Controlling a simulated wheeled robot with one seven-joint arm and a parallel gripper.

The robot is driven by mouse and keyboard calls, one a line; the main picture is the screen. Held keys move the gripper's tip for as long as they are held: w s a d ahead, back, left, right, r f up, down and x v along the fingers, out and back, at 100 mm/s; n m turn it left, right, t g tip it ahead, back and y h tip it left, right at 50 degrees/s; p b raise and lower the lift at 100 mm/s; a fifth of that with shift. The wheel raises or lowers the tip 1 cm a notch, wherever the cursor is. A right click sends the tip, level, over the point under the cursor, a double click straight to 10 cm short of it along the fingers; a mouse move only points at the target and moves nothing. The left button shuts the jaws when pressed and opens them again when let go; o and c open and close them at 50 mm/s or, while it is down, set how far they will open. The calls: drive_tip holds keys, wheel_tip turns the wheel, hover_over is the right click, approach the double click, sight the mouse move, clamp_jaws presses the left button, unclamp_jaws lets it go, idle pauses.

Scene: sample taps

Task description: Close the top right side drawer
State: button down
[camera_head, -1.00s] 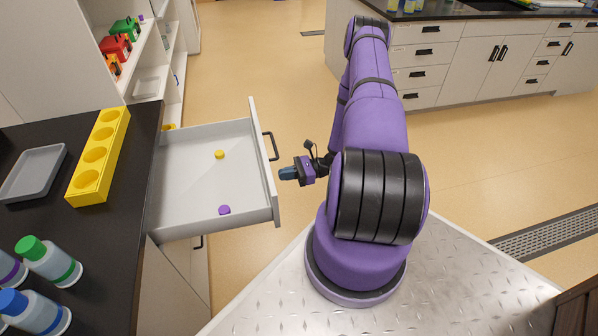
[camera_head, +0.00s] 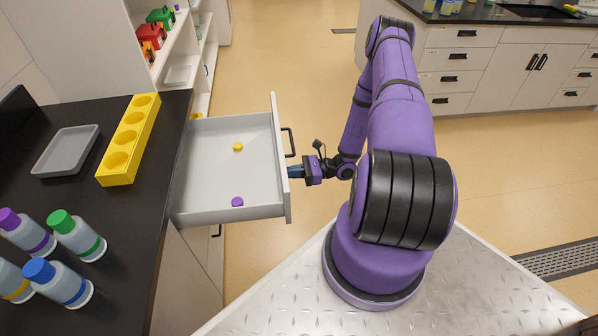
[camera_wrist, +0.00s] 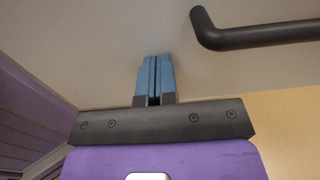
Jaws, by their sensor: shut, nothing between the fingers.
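The white drawer (camera_head: 200,203) stands pulled out from under the black counter in the head view. A yellow cap (camera_head: 238,147) and a purple cap (camera_head: 237,202) lie inside it. Its black handle (camera_head: 290,142) is on the outer front face, and the handle also shows at upper right in the wrist view (camera_wrist: 255,36). My gripper (camera_head: 292,172) is shut and empty, with its blue fingertips at the drawer's front face, beside the handle. In the wrist view my blue fingers (camera_wrist: 154,80) are together and point at the white front panel (camera_wrist: 100,55). I cannot tell whether they touch it.
The black counter (camera_head: 95,190) holds a yellow rack (camera_head: 130,140), a grey tray (camera_head: 67,151) and several capped bottles (camera_head: 60,282). Open shelves (camera_head: 190,75) stand behind. A far bench (camera_head: 470,65) is at upper right. Floor between is clear.

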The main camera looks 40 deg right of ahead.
hover_over(191, 194)
drive_tip(key=shift+s+d, duration=0.4)
drive_tip(key=shift+d, duration=0.05)
drive_tip(key=shift+w+a+r, duration=0.1)
drive_tip(key=shift+w+a, duration=0.1)
drive_tip(key=shift+a, duration=0.1)
drive_tip(key=shift+w+a, duration=0.1)
drive_tip(key=shift+a, duration=0.05)
